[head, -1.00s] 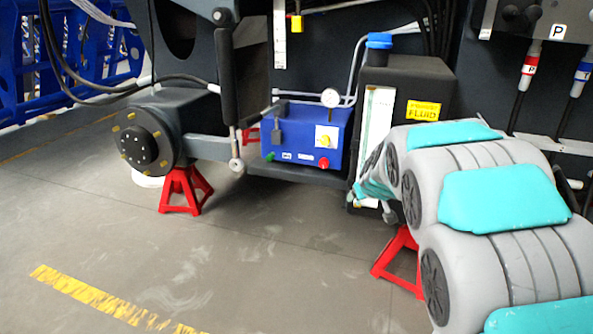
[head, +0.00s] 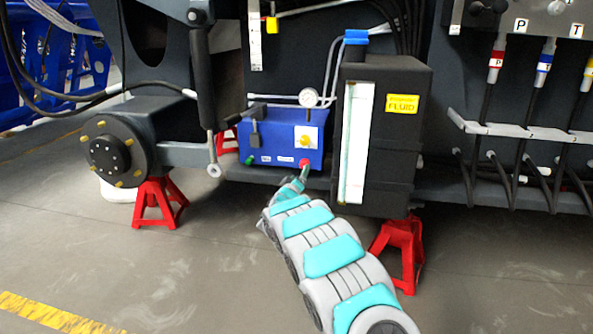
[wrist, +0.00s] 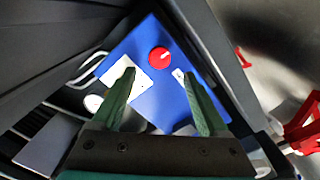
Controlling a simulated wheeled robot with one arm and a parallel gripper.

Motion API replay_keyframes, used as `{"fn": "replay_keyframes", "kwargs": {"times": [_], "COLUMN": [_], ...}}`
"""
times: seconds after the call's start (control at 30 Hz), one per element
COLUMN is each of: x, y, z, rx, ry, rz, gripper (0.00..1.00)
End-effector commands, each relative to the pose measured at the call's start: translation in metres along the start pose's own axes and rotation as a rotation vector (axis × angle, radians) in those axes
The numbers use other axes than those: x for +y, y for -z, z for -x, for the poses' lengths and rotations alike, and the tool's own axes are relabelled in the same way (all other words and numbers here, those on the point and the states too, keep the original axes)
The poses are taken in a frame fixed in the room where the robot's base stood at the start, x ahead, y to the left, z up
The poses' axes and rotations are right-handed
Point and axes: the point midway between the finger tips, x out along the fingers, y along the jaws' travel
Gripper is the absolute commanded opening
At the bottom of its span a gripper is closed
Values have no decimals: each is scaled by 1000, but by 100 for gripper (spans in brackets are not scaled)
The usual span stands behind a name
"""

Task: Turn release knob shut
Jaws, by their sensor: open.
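A blue box (head: 275,140) is mounted low on the chassis. A red knob (head: 304,162) sits at its lower right front; it also shows in the wrist view (wrist: 160,57) as a round red disc with a small white mark. A yellow knob (head: 304,141) is on a white plate above it. In the wrist view the left finger partly covers that plate (wrist: 137,82). My gripper (wrist: 159,72) is open and empty. Its fingers point at the blue face, with the red knob between and beyond the tips. I cannot tell which knob is the release knob.
A black fluid tank (head: 405,130) stands close to the right of the box. A gauge (head: 308,97) and a black padlock-like part (head: 254,134) are on the box. Red stands (head: 160,203) and (head: 405,250) support the chassis.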

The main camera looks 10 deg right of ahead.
Motion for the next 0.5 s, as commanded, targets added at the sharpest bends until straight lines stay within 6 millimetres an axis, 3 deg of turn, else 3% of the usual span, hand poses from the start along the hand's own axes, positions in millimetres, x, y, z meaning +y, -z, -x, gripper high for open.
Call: {"fn": "replay_keyframes", "kwargs": {"times": [0.27,0.5], "x": [-1,-1], "y": [-2,-3], "z": [-11,-35], "rx": [0,0], "ry": [-26,-26], "rz": [4,4], "gripper": [77,77]}}
